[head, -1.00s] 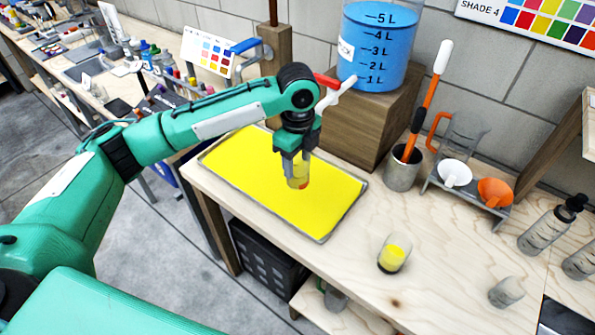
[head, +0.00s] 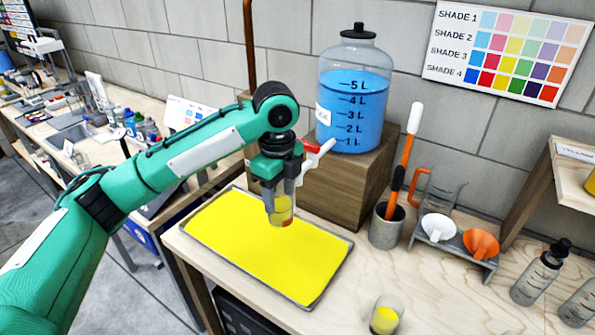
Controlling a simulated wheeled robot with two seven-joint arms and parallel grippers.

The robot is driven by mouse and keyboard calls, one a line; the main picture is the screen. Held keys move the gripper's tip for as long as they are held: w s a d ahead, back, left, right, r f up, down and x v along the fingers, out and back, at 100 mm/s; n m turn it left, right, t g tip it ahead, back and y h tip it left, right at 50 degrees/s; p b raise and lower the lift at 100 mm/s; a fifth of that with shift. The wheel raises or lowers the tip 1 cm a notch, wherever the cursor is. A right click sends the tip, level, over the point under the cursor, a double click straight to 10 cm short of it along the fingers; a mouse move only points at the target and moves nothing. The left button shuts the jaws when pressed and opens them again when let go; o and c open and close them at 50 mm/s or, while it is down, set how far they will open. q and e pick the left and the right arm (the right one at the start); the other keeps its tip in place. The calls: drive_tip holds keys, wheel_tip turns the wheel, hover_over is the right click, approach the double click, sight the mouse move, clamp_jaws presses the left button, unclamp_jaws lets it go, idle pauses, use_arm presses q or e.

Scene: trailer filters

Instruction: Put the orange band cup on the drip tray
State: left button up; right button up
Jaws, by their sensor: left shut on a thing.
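My left gripper (head: 277,188) is shut on a clear cup (head: 281,213), with yellow inside and a bit of orange near its bottom. The cup is upright, and its upper part is hidden between the fingers. It appears over the back right part of a flat tray (head: 338,262) with a thin metal rim and a bright yellow surface. I cannot tell whether the cup's base touches the tray. My right gripper is not in view.
A jug of blue liquid (head: 352,100) stands on a wooden block (head: 345,190), its red-and-white tap close to my left gripper. Another cup with yellow (head: 386,316) stands right of the tray. A metal holder (head: 387,228) and a funnel rack (head: 455,243) stand further right.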

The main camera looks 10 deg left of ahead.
use_arm(q)
drive_tip(key=shift+r, duration=0.15)
